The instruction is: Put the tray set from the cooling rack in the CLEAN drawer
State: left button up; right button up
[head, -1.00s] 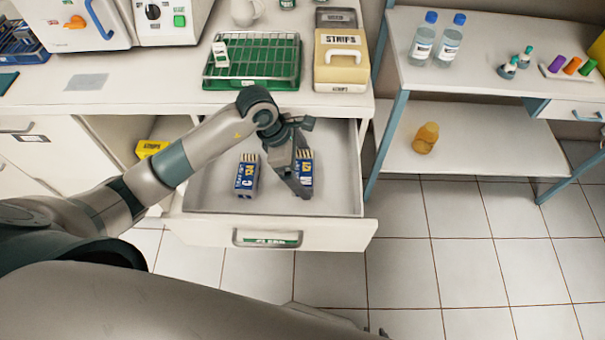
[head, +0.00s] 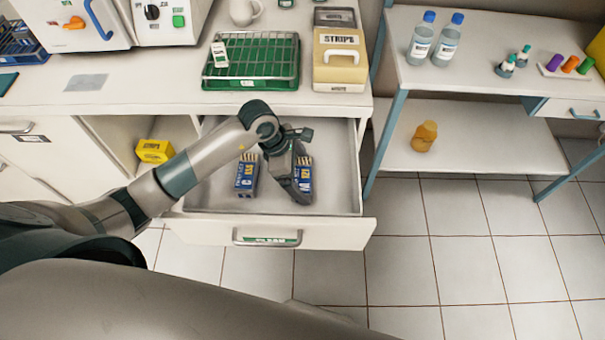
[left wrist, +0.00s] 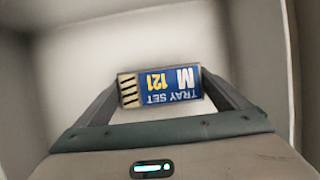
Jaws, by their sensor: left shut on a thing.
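The drawer with the green label (head: 270,240) is pulled open below the counter. A blue tray set marked M 121 (left wrist: 165,87) is between the fingers of my left gripper (left wrist: 158,98), which is shut on it. In the head view this tray set (head: 305,177) is inside the drawer, partly hidden by my left gripper (head: 300,182). Whether it touches the drawer floor I cannot tell. Another blue tray set, marked C (head: 246,176), stands in the drawer to its left. The green cooling rack (head: 252,62) on the counter holds a small white item. My right gripper is not in view.
A beige STRIPS box (head: 340,72) stands on the counter right of the rack. A yellow box (head: 155,151) sits in the open compartment left of the drawer. A side table (head: 460,80) with bottles stands at the right.

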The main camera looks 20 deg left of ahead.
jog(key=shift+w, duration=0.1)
pick_arm(q)
jog(key=o, duration=0.9)
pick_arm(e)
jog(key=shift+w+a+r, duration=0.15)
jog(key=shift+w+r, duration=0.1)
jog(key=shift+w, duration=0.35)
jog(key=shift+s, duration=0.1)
